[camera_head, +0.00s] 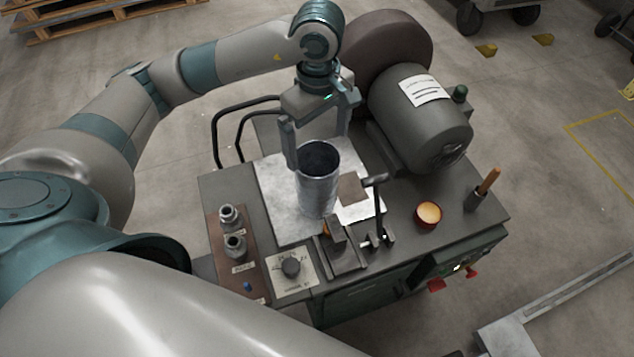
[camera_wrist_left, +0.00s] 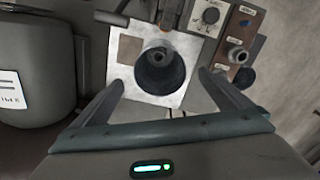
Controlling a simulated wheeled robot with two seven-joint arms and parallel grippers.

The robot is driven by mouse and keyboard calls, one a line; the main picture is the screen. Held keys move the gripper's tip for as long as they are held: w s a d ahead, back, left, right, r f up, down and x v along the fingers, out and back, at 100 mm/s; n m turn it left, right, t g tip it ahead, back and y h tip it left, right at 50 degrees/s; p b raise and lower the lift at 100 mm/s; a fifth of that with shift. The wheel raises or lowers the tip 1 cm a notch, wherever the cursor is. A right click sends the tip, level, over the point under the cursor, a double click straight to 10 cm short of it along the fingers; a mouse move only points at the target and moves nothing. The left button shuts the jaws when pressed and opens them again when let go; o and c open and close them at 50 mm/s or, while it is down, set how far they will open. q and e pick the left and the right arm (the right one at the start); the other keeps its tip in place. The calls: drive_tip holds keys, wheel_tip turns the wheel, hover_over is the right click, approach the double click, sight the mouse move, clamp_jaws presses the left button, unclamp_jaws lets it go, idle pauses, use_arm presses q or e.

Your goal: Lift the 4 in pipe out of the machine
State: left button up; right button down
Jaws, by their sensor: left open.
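The 4 in pipe (camera_head: 318,184) is a grey metal cylinder standing upright on the machine (camera_head: 235,182), over its pale metal plate. Its dark open top faces up; its lower end is partly hidden by the clamp parts in front. In the left wrist view the pipe (camera_wrist_left: 160,72) is seen from above, between and beyond the fingers. My left gripper (camera_head: 318,140) is open at the pipe's top, with one finger to its left and the other behind it to the right. I cannot tell whether either finger touches it. My right gripper is not in view.
A grey motor (camera_head: 420,115) stands close behind and right of the pipe. A black lever (camera_head: 376,205) and clamp block (camera_head: 340,250) are in front. An orange-lit cup (camera_head: 428,214), a wooden-handled tool (camera_head: 486,185) and two fittings (camera_head: 232,230) are on the machine top.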

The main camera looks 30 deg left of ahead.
sight(317, 171)
use_arm(q)
wheel_tip(317, 171, down, 6)
drive_tip(key=p, duration=0.2)
idle(0.3)
wheel_tip(317, 171, down, 5)
drive_tip(key=p, duration=0.3)
drive_tip(key=shift+a+f+p, duration=0.15)
drive_tip(key=shift+p, duration=0.15)
drive_tip(key=shift+w, duration=0.1)
drive_tip(key=c, duration=1.9)
drive_tip(key=shift+o, duration=0.2)
